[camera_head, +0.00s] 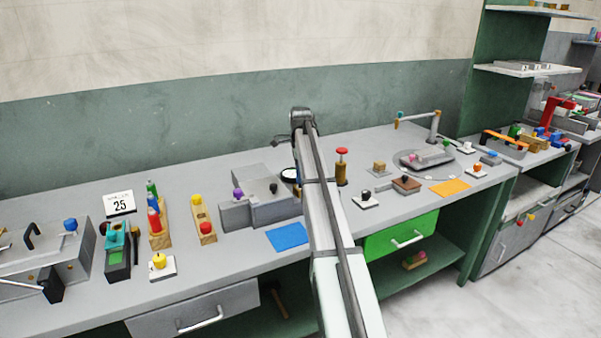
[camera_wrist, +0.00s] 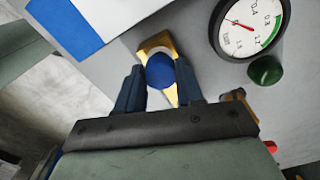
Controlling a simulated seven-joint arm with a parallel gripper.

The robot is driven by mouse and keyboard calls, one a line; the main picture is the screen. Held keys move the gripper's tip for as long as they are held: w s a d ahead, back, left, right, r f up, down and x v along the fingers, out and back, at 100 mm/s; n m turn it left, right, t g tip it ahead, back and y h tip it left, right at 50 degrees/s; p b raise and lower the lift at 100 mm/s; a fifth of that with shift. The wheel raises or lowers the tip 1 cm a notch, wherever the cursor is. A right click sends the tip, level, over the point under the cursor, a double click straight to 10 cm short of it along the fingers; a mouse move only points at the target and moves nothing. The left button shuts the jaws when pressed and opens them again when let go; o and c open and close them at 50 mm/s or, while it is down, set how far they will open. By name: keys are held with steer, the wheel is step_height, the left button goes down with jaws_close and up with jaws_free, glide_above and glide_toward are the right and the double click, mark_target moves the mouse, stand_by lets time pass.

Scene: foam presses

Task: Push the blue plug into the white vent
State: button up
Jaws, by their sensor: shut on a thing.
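In the wrist view, my gripper (camera_wrist: 160,66) has its two dark blue fingers closed on either side of a round blue plug (camera_wrist: 160,72). A yellow, brass-like piece (camera_wrist: 156,42) shows behind and below the plug; I cannot tell whether the plug touches it. In the head view my arm hides the gripper and the plug. I cannot make out the white vent for certain in either view.
A round gauge (camera_wrist: 248,22) and a dark green knob (camera_wrist: 265,70) are close to the right of the fingers in the wrist view. A blue mat (camera_head: 287,236) lies left of my arm. A red-topped post (camera_head: 341,168) stands to its right.

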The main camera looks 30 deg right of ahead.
steer(key=shift+f, duration=0.95)
steer(key=o, duration=1.1)
step_height(320, 180, up, 14)
steer(key=shift+f, duration=0.1)
stand_by(0.3)
